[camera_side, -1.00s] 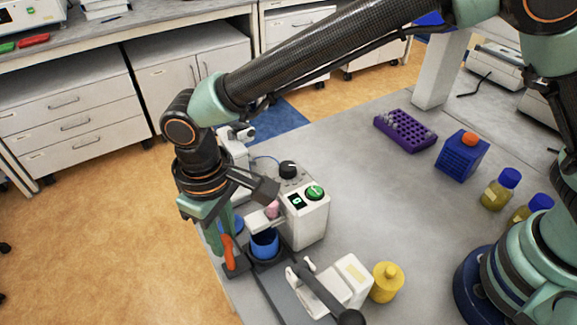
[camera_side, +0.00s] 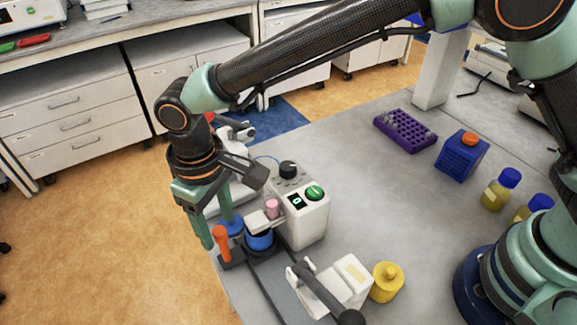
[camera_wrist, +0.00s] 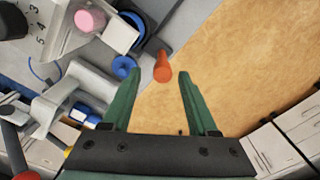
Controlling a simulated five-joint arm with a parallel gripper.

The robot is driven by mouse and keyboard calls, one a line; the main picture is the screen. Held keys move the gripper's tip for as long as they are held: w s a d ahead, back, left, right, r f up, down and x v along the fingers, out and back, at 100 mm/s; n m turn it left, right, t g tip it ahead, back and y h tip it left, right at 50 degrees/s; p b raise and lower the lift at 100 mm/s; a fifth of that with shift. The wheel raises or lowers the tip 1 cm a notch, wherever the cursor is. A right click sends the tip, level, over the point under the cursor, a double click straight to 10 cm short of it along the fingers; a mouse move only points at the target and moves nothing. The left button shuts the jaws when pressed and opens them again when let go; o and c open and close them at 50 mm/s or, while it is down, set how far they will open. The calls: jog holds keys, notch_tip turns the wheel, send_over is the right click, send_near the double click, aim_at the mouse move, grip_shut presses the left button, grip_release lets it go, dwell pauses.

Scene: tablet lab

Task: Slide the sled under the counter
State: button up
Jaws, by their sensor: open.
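The sled is a dark base (camera_side: 233,262) with an upright orange handle (camera_side: 222,245) and a blue cup (camera_side: 260,243). It sits on a dark track along the table's left edge. The white counter (camera_side: 306,222) has a display and green button. Its pale spout, with a pink piece on it, overhangs the cup and partly hides it. My gripper (camera_side: 217,235) is open by the handle. In the wrist view, the handle (camera_wrist: 162,68) shows just beyond my open fingertips (camera_wrist: 158,75), roughly between them, with gaps on both sides. The spout partly covers the cup (camera_wrist: 121,32) there.
A white machine with a black lever (camera_side: 350,281) stands at the track's near end beside a yellow bottle (camera_side: 387,282). Another white machine with a blue disc (camera_wrist: 123,67) is behind the sled. A purple rack (camera_side: 405,130) stands farther right. The table's middle is clear.

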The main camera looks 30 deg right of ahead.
notch_tip(320, 180, up, 12)
dwell(0.4)
jog(key=w+d+r+m+t, duration=0.1)
jog(key=d+r, duration=0.1)
jog(key=d, duration=0.5)
jog(key=w+d+r+m+t+y, duration=0.1)
jog(key=d+r, duration=0.1)
jog(key=d, duration=0.5)
jog(key=w+d+r+m+t, duration=0.1)
jog(key=d+r+m, duration=0.15)
jog(key=d, duration=0.55)
jog(key=s+d+f+m+t, duration=0.1)
jog(key=s+d, duration=0.3)
jog(key=d, duration=0.3)
jog(key=s+d+f+m+t+h, duration=0.1)
jog(key=s+d, duration=0.3)
jog(key=d, duration=0.4)
jog(key=shift+d+f+t, duration=0.2)
jog(key=shift+f+t, duration=0.1)
jog(key=shift+f, duration=0.25)
